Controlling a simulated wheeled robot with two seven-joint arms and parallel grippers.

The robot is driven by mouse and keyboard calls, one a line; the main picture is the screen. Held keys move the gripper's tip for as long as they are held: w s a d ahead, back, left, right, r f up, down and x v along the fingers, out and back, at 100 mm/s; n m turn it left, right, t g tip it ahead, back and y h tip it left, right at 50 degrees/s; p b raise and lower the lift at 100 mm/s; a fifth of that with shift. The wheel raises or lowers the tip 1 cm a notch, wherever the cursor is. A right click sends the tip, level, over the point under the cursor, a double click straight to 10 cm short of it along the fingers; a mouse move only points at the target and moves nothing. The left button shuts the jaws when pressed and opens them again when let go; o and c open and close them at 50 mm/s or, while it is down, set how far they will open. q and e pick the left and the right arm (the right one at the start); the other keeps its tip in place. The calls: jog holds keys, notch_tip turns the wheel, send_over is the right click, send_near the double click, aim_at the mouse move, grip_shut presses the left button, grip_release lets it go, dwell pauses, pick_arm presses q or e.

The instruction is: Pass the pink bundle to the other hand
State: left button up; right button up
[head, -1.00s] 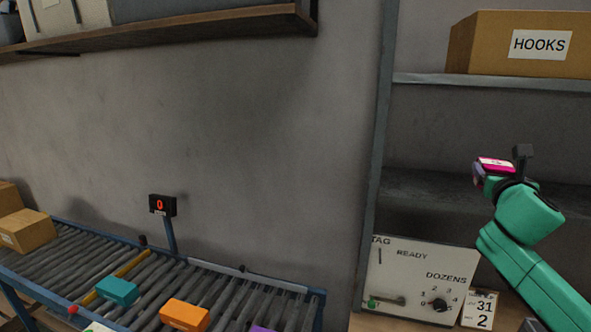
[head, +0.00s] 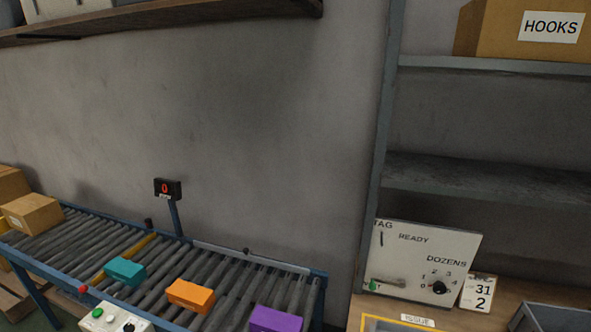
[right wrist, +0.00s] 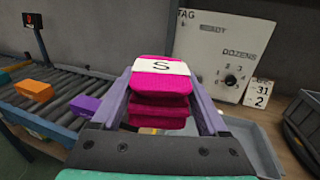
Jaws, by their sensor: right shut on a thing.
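The pink bundle (right wrist: 158,95) shows in the right wrist view. It is a stack of folded magenta pieces with a white band marked S. My right gripper (right wrist: 160,100) is shut on it, with one purple finger along each side. The bundle is held in front of the tag panel, above a grey tray. Neither the bundle nor the right gripper shows in the head view now. My left gripper is in neither view.
A roller conveyor (head: 95,240) with teal (head: 126,271), orange (head: 190,296) and purple (head: 275,319) boxes runs at the lower left. The tag panel (head: 425,262) stands on the bench beside a date card (head: 478,292). A grey tray (right wrist: 250,140) lies below the bundle.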

jog(key=shift+s+a+f+y, duration=0.15)
jog(key=shift+s+a+f, duration=0.15)
jog(key=shift+s, duration=0.15)
jog(key=shift+s+a+f+y, duration=0.15)
jog(key=shift+s+a, duration=0.1)
jog(key=shift+s, duration=0.15)
jog(key=shift+s+a+f+b, duration=0.15)
jog(key=shift+s+f+b, duration=0.05)
jog(key=shift+f+b, duration=0.6)
notch_tip(320, 180, down, 10)
jog(key=b, duration=0.9)
jog(key=shift+b, duration=0.4)
